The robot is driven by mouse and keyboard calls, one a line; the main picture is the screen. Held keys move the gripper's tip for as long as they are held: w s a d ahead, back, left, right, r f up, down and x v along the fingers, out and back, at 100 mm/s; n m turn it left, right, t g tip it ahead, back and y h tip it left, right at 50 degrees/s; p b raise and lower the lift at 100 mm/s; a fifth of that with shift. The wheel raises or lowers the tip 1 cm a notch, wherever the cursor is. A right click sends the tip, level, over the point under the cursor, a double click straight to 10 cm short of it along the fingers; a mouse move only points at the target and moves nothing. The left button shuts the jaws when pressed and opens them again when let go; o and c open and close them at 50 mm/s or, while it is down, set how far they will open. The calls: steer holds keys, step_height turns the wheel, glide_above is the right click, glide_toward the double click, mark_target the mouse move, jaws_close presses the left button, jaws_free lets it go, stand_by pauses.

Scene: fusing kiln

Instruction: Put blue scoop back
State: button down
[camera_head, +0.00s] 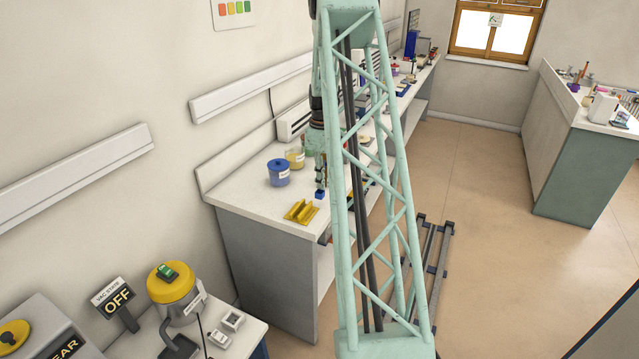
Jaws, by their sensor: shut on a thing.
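My gripper (320,178) points down over the near end of the long white bench. It is shut on the blue scoop (320,193), whose small blue end shows just below the fingers. The scoop is upright or nearly so; its handle is hidden in the fingers. A yellow slotted holder (301,211) sits on the bench just in front of and left of the scoop, and I see nothing in it. I cannot tell whether the scoop touches the bench.
My lattice column hides part of the bench (245,196). More items stand farther along it. Bare bench top lies left of the holder.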

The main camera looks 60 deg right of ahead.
steer(key=shift+w+d+f, duration=0.15)
steer(key=shift+w+d, duration=0.7)
steer(key=shift+w+d+f, duration=0.1)
steer(key=shift+w+d, duration=0.7)
steer(key=shift+w, duration=0.1)
steer(key=shift+w+d, duration=0.15)
steer(key=shift+d, duration=0.05)
steer(key=shift+f, duration=1.75)
steer(key=shift+f, duration=0.15)
steer(key=c, duration=2.8)
jaws_free()
step_height(320, 180, up, 12)
steer(key=shift+r, duration=0.15)
